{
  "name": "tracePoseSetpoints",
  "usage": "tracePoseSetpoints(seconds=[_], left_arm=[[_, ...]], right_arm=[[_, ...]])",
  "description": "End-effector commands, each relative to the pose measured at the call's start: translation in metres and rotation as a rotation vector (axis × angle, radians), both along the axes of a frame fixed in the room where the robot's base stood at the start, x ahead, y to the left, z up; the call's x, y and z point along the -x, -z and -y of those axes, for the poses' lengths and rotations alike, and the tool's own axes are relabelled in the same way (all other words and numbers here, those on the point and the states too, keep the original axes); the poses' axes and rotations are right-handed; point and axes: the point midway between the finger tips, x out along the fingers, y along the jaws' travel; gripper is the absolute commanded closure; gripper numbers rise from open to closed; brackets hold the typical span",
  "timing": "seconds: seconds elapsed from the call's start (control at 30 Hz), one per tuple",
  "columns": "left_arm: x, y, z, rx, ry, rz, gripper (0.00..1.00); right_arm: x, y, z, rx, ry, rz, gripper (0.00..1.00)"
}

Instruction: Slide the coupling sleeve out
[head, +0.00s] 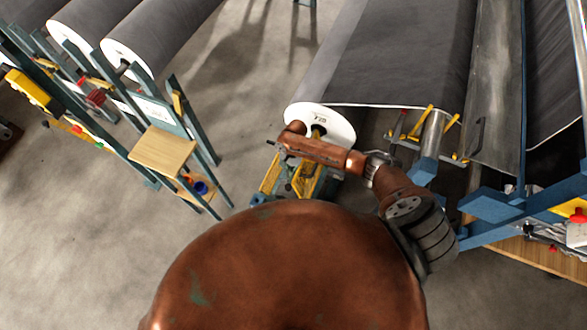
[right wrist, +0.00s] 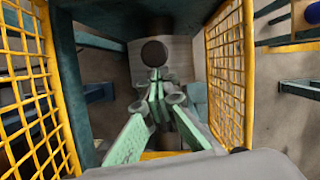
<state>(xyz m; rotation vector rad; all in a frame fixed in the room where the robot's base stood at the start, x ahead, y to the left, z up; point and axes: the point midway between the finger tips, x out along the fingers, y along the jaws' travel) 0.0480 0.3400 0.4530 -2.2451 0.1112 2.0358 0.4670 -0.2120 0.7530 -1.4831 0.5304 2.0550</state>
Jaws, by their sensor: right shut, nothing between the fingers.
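In the right wrist view my right gripper (right wrist: 155,77) has its green fingers together and is empty. Just beyond the fingertips is a dark round end (right wrist: 154,52), which may be the coupling sleeve or a shaft end; I cannot tell which. Whether the fingertips touch it is unclear. In the head view my right arm reaches across to the white end of a large grey roll (head: 343,122), at a yellow-guarded stand (head: 271,174). The arm hides most of the gripper and the shaft area there. My left gripper is not in view.
Yellow mesh guards stand close on the left (right wrist: 27,85) and right (right wrist: 226,75) of the gripper. A blue frame with a wooden shelf (head: 162,151) and more grey rolls (head: 160,38) stand at the left. Bare floor (head: 235,100) lies between.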

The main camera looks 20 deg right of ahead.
Motion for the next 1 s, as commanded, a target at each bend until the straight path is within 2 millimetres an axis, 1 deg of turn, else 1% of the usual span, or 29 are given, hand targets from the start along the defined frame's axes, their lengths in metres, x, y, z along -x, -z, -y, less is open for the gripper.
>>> tracePoseSetpoints(seconds=[0.03,0.2,0.4,0.77,0.87,1.0], left_arm=[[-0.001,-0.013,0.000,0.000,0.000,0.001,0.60],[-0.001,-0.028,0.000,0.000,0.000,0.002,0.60],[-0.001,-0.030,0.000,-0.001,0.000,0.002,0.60],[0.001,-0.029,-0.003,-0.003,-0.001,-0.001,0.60],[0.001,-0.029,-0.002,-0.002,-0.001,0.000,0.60],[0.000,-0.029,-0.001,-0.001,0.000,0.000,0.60]], right_arm=[[0.008,-0.006,-0.009,-0.005,-0.002,-0.005,1.00],[0.020,-0.004,-0.023,-0.004,-0.001,-0.002,1.00],[0.024,-0.001,-0.028,-0.003,-0.002,-0.001,1.00],[0.026,-0.001,-0.030,-0.006,-0.003,-0.004,1.00],[0.024,-0.010,-0.028,-0.007,-0.003,-0.005,1.00],[0.015,-0.034,-0.021,-0.005,-0.002,0.001,1.00]])
